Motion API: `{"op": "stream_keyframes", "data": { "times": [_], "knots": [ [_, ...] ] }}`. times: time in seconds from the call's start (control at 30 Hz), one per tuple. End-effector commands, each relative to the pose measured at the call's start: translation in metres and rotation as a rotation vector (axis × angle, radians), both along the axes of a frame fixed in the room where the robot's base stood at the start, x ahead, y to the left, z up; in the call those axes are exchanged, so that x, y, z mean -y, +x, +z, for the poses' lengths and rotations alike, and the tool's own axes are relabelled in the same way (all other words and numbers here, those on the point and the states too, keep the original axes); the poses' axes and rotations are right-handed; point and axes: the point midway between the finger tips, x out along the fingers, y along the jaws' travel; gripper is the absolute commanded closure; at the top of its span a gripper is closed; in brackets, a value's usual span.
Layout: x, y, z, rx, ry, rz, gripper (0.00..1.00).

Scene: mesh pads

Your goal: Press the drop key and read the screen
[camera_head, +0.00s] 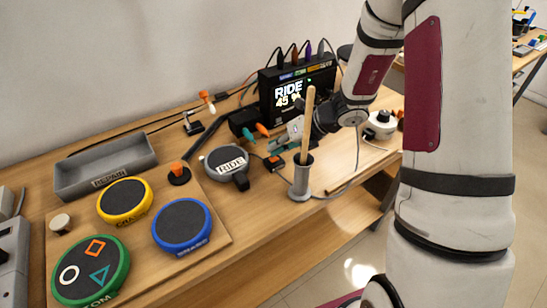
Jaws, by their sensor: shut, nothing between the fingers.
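The black screen unit (297,88) stands at the back of the table and its lit display reads "RIDE 45 %". My gripper (297,130) is in front of the screen, at the end of my arm coming from the right. It is shut and empty, and partly hidden behind a wooden stick (307,125). A small dark block with an orange top (273,162) lies just below and left of my gripper. No key that I can read as the drop key shows; I cannot tell which small part it is.
The stick stands in a grey cup (301,178) close to my gripper. To the left are the grey RIDE pad (227,160), blue pad (182,226), yellow pad (125,201), green pad (91,270) and grey REPAIR tray (106,167). Cables run behind the screen.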

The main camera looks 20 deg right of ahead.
Motion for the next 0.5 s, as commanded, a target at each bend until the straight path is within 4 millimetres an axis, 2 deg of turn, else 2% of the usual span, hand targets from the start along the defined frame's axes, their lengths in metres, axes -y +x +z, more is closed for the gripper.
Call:
{"op": "stream_keyframes", "data": {
  "times": [0.5],
  "knots": [
    [0.0000,0.0001,-0.0060,-0.001,0.000,-0.001,1.00]
  ]
}}
